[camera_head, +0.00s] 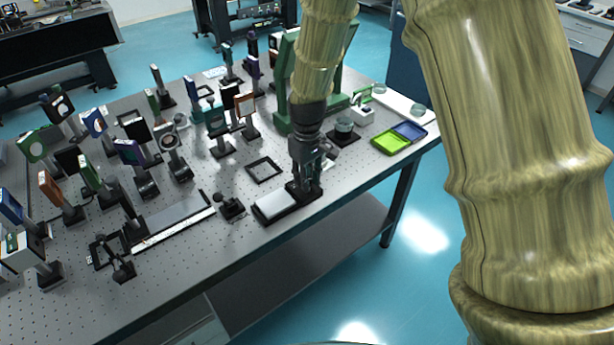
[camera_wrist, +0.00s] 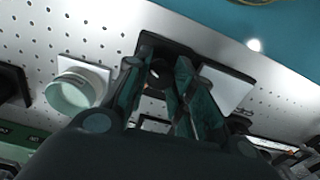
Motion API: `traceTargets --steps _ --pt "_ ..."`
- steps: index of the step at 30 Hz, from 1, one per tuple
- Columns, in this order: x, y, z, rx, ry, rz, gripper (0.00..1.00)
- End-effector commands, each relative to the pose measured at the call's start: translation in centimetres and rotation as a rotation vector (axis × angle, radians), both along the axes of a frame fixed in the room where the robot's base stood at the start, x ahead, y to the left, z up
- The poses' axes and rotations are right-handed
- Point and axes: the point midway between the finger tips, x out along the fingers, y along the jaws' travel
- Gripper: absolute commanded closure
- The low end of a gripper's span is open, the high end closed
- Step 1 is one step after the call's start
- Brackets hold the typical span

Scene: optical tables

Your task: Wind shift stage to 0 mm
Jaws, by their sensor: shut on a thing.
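The shift stage is a low black base with a pale flat plate (camera_head: 275,205), lying near the front edge of the table. Its pale plate also shows in the wrist view (camera_wrist: 229,90), right of the fingers. My gripper (camera_head: 308,188) points down at the stage's right end. In the wrist view my gripper (camera_wrist: 160,76) has its dark green fingers on either side of a small dark knob at the stage's end, shut on it. The knob is mostly hidden by the fingers. I cannot read any scale on the stage.
A small black mount (camera_head: 230,207) stands left of the stage, and a black square frame (camera_head: 263,169) lies behind it. A round glass dish (camera_wrist: 74,92) stands near my gripper. Green (camera_head: 391,142) and blue (camera_head: 410,130) trays lie at the right. Several optics posts crowd the left.

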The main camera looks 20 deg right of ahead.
Motion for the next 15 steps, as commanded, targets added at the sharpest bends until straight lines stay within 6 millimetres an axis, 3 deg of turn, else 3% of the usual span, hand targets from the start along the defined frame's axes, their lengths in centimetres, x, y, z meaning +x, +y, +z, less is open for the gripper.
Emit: traceTargets --steps 8,15 --pt "0.00 -0.01 0.14 0.001 0.000 0.057 0.99" --pt "0.00 -0.02 0.22 0.000 0.002 0.217 0.99"
